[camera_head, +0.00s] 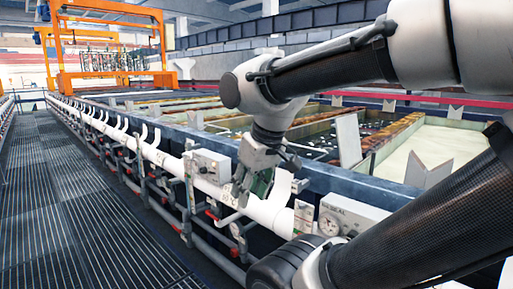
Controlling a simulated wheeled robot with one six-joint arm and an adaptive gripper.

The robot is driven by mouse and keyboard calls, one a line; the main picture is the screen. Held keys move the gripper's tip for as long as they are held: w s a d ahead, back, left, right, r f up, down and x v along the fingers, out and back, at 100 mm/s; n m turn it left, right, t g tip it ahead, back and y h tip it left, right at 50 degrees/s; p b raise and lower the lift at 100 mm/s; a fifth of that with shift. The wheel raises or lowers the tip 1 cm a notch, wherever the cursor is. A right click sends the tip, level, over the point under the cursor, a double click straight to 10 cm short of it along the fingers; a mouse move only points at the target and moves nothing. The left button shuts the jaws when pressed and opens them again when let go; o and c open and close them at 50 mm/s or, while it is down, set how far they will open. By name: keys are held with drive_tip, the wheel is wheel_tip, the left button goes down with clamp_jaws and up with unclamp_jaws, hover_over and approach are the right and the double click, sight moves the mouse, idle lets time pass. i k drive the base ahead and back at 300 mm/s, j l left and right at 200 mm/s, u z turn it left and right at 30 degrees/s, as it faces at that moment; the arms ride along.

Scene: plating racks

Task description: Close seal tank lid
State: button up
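A grey box marked "SEAL" (352,210) with a round dial is fixed to the front of the tank line at lower right. Behind it is an open tank with pale cream liquid (432,148). An upright light-grey panel (348,139) stands at the left of this tank; I cannot tell whether it is the lid. My gripper (250,194) points down in front of the tank wall, by the white pipe, left of the SEAL box. Its fingers are small and dark, and I cannot tell whether they are open or holding anything. My arm hides part of the tanks.
A white pipe (178,167) with curved white hooks runs along the tank fronts, with valves below. Brown-edged tanks (392,135) lie behind. An orange gantry (109,50) stands at the far left. The grated walkway (62,200) at left is clear.

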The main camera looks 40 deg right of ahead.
sight(348, 139)
drive_tip(key=i, duration=0.45)
drive_tip(key=i+j+z, duration=0.15)
drive_tip(key=i, duration=0.3)
drive_tip(key=i+z, duration=0.25)
drive_tip(key=z, duration=0.2)
drive_tip(key=i+j+z, duration=0.2)
drive_tip(key=z, duration=0.2)
drive_tip(key=i+j+z, duration=0.2)
drive_tip(key=z, duration=0.25)
drive_tip(key=i+j+z, duration=0.15)
drive_tip(key=j+z, duration=0.15)
drive_tip(key=z, duration=0.15)
drive_tip(key=i+j+z, duration=0.1)
drive_tip(key=j+z, duration=0.2)
drive_tip(key=z, duration=0.15)
drive_tip(key=j+z, duration=0.85)
drive_tip(key=i+u, duration=0.15)
drive_tip(key=u, duration=0.25)
